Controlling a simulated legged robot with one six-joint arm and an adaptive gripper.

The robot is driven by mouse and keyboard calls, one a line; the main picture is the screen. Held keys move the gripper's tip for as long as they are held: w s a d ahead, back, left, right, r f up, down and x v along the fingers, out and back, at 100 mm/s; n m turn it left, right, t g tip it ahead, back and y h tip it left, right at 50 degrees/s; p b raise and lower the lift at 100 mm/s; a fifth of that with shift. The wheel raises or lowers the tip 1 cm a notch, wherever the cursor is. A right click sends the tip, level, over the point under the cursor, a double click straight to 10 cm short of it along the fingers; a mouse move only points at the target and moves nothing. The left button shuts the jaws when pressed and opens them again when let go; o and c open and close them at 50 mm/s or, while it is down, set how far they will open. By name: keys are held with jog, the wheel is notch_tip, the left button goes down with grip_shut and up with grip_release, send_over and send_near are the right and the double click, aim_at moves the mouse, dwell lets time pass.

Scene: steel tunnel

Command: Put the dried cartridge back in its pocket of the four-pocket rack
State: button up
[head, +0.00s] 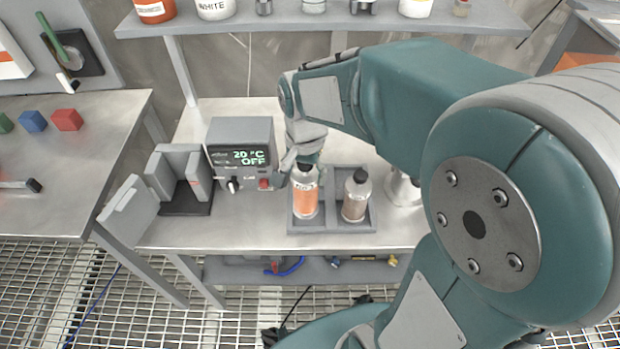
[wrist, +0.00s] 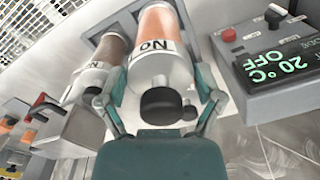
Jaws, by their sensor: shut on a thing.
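The dried cartridge (head: 305,203) has an orange body, a white label band and a dark top. It stands upright over the front-left part of the grey rack (head: 334,229); whether its base rests on the pocket floor is hard to tell. My gripper (head: 306,168) is shut around its upper end. In the wrist view the fingers (wrist: 160,97) lie either side of the cartridge's white collar (wrist: 158,68), with its dark cap between them.
A grey heater box (head: 240,150) reading 20 °C OFF stands left of the rack, also in the wrist view (wrist: 275,60). A grey slotted holder (head: 182,180) is farther left. A shelf with jars (head: 320,22) runs above. The bench (head: 225,228) is clear in front.

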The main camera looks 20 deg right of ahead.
jog(key=shift+w+d+f, duration=0.3)
jog(key=shift+f, duration=0.3)
jog(key=shift+w+d+f, duration=0.3)
jog(key=shift+f, duration=0.25)
jog(key=shift+w+a+f, duration=0.15)
jog(key=shift+a+f, duration=0.05)
jog(key=shift+f, duration=0.05)
jog(key=f, duration=0.3)
jog(key=shift+w+a+f, duration=0.1)
jog(key=shift+w+f, duration=0.05)
jog(key=shift+w, duration=0.05)
jog(key=shift+d+f, duration=0.2)
jog(key=shift+f, duration=0.05)
jog(key=shift+d, duration=0.4)
jog(key=o, duration=0.9)
jog(key=shift+a+f, duration=0.1)
jog(key=shift+o, duration=0.8)
jog(key=shift+a, duration=0.4)
